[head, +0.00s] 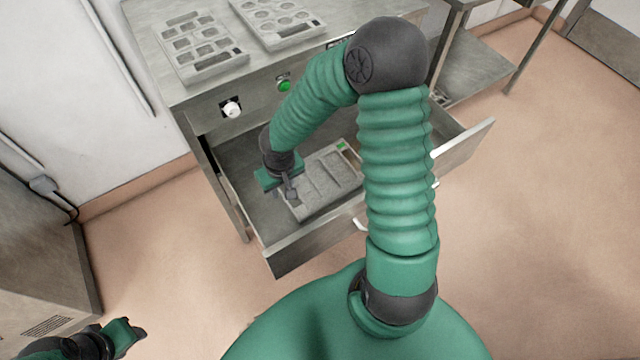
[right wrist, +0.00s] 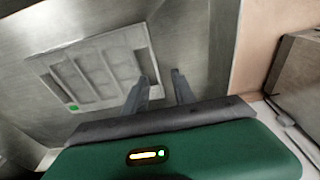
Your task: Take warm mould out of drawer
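The grey mould (head: 325,179) lies in the open metal drawer (head: 288,258). It has several long shallow cavities and a green mark at one end; it also shows in the right wrist view (right wrist: 95,72). My right gripper (head: 291,194) is inside the drawer at the mould's left end, away from the green mark. In the right wrist view its fingers (right wrist: 160,80) are apart, one over the mould's end edge and the other beyond it. Contact cannot be told. My left gripper (head: 136,333) is low at the left, far from the drawer; its fingers are unclear.
Two other moulds, one with rectangular cavities (head: 200,45) and one with round cavities (head: 278,18), lie on the counter (head: 150,45). A white knob (head: 231,108) and a green button (head: 284,85) are on its front. Floor at the right is clear.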

